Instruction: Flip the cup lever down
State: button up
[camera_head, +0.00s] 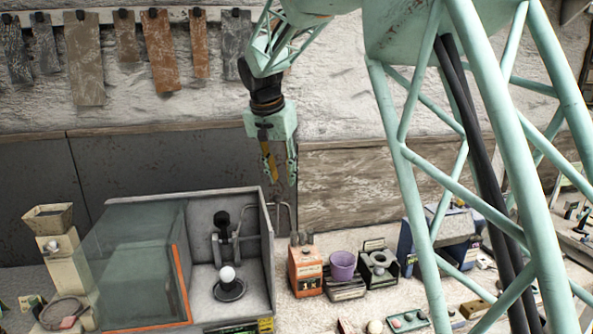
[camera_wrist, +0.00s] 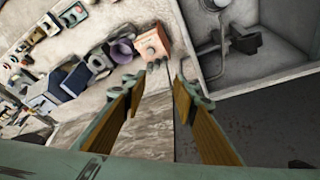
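A purple cup (camera_head: 343,265) stands on a low dark base (camera_head: 345,289) on the bench, right of an orange box. The cup also shows in the wrist view (camera_wrist: 122,50), at upper left. I cannot clearly make out a lever on the cup or its base at this size. My gripper (camera_head: 282,183) hangs in the air, pointing down, above and left of the cup in the head view. Its two fingers (camera_wrist: 159,78) are apart in the wrist view, with nothing between them.
The orange box (camera_head: 306,272) with grey rods on top stands beside the cup. A grey booth (camera_head: 268,230) with a glass door (camera_head: 140,265) and a white sphere (camera_head: 227,274) is at left. A black device (camera_head: 379,268) stands right of the cup. Air around my gripper looks clear.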

jog(key=s+d+r+n+b, duration=0.1)
jog(key=s+d+b, duration=0.1)
jog(key=s+d, duration=0.6)
jog(key=s+d+r+b, duration=0.15)
jog(key=s+d, duration=0.35)
jog(key=s, duration=0.7)
jog(key=s+d+r+n+b, duration=0.1)
jog(key=s+d+b, duration=0.1)
jog(key=s+d, duration=0.6)
jog(key=s+d+f+b, duration=0.1)
jog(key=s+f, duration=0.3)
jog(key=s, duration=0.7)
jog(key=s+d+f+n+y+b, duration=0.1)
jog(key=s+f, duration=0.4)
jog(key=s, duration=0.6)
jog(key=s+d+f+n+b, duration=0.1)
jog(key=s+d+f+b, duration=0.2)
jog(key=s, duration=0.7)
jog(key=shift+s+f+b, duration=0.35)
jog(key=shift+s+f, duration=0.05)
jog(key=shift+f, duration=0.25)
jog(key=shift+w, duration=0.1)
